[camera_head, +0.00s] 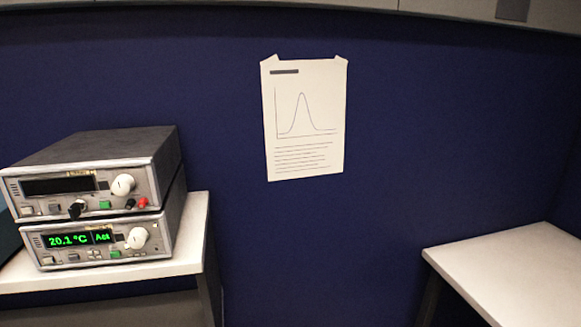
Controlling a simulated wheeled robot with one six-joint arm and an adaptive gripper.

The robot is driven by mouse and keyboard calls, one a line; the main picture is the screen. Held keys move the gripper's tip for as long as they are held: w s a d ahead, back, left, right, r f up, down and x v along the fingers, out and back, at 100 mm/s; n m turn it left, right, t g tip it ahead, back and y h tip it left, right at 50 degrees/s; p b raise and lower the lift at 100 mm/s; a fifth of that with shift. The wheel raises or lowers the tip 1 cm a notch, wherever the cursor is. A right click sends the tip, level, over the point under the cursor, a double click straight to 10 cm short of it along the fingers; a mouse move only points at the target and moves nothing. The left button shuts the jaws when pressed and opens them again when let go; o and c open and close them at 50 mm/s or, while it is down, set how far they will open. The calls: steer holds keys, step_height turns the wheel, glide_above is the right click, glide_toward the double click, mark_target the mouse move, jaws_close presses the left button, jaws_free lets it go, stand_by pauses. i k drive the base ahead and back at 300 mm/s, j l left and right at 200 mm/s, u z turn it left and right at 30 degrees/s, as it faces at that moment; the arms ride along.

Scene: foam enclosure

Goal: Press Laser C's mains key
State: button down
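Two grey bench instruments are stacked on a white bench at the left in the head view. The upper instrument (92,172) has a dark display (58,186), a white knob (123,185), a small green key (104,205), and black and red sockets. The lower instrument (105,240) has a lit green display (78,239) reading "20.1 °C" and "Act", a white knob (137,237) and several small keys. Labels are too small to read, so I cannot tell whether either is Laser C or which key is its mains key. My gripper is not in view.
The white bench (188,262) at the left ends right of the instruments. Another white bench top (505,265) stands at the lower right, bare where visible. A dark blue wall (400,150) carries a paper sheet with a peak curve (306,150). The gap between benches looks free.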

mark_target(25, 209)
steer(key=k+j, duration=0.1)
steer(key=j, duration=1.25)
steer(key=k+j, duration=0.15)
steer(key=j, duration=0.5)
steer(key=k+j, duration=0.1)
steer(key=j, duration=0.6)
